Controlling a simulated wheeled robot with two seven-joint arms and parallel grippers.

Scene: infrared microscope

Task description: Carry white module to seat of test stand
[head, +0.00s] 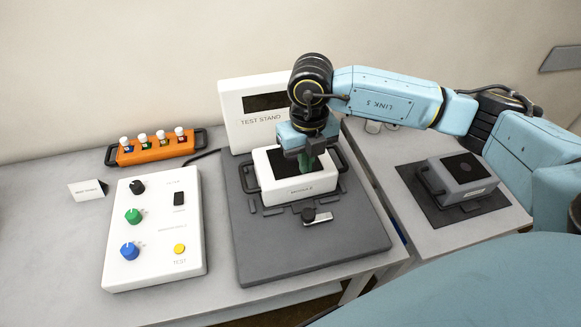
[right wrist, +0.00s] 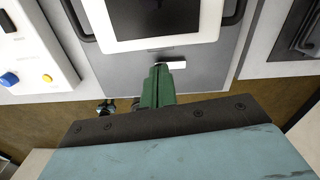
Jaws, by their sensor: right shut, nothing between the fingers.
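The white module (head: 299,199), a box with a dark top panel and dark side handles, rests on the grey base of the test stand (head: 313,251), in front of its white upright panel. It also shows at the top of the right wrist view (right wrist: 158,43). I cannot tell whether it is fully down in the seat, which it hides. My right gripper (head: 304,174) has green fingers, shut and empty, over the module's top in the head view. In the right wrist view the fingers (right wrist: 158,72) point toward the module's near edge. My left gripper is not in view.
A small metal latch (head: 318,219) lies in front of the module. A control box with knobs (head: 155,235) stands left. An orange rack of vials (head: 154,150) is behind it. A grey module (head: 466,187) sits on a dark mat on the right table.

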